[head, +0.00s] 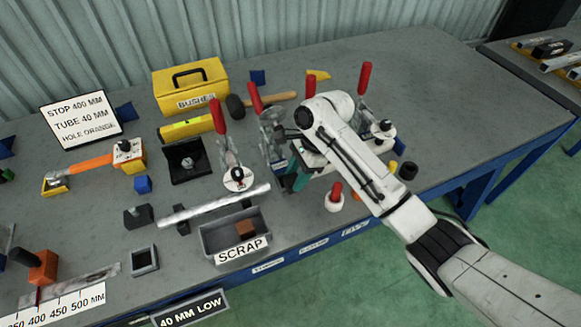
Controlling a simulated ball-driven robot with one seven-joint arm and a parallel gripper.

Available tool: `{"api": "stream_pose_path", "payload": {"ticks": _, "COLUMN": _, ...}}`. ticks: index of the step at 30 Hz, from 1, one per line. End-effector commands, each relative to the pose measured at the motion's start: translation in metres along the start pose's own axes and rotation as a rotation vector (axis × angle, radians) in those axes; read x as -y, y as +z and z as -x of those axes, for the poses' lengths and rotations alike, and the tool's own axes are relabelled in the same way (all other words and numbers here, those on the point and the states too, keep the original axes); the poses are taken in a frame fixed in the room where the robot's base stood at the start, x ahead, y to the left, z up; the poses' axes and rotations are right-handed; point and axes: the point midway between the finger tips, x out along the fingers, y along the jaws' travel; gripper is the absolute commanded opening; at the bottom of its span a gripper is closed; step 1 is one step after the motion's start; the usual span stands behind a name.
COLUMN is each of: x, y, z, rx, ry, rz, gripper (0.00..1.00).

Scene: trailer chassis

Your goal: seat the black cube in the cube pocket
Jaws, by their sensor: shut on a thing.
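My gripper (291,182), with teal parts at its end, is low over the middle of the bench, among upright red-handled clamps. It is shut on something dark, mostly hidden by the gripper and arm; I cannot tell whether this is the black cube. A small open square frame (145,261) stands at the front left, left of the scrap bin, well away from my gripper. It looks like a pocket for a cube, but I cannot tell for sure.
The grey scrap bin (233,250) holds a brown block. A silver bar (214,205) lies behind it. Red-handled clamps (235,178) crowd my gripper. A yellow bushes box (190,88) and a mallet (265,100) are behind. The bench's far right is clear.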

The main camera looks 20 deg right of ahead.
Motion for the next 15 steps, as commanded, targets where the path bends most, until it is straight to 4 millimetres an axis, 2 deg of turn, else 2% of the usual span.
{"api": "stream_pose_path", "payload": {"ticks": 4, "x": 0.009, "y": 0.0, "z": 0.001, "rx": -0.002, "ry": -0.002, "rz": 0.0, "gripper": 0.06}}
{"api": "stream_pose_path", "payload": {"ticks": 11, "x": 0.039, "y": 0.0, "z": 0.001, "rx": -0.004, "ry": -0.001, "rz": 0.0, "gripper": 0.06}}
{"api": "stream_pose_path", "payload": {"ticks": 15, "x": 0.04, "y": -0.005, "z": -0.011, "rx": -0.001, "ry": 0.0, "rz": -0.002, "gripper": 0.06}}
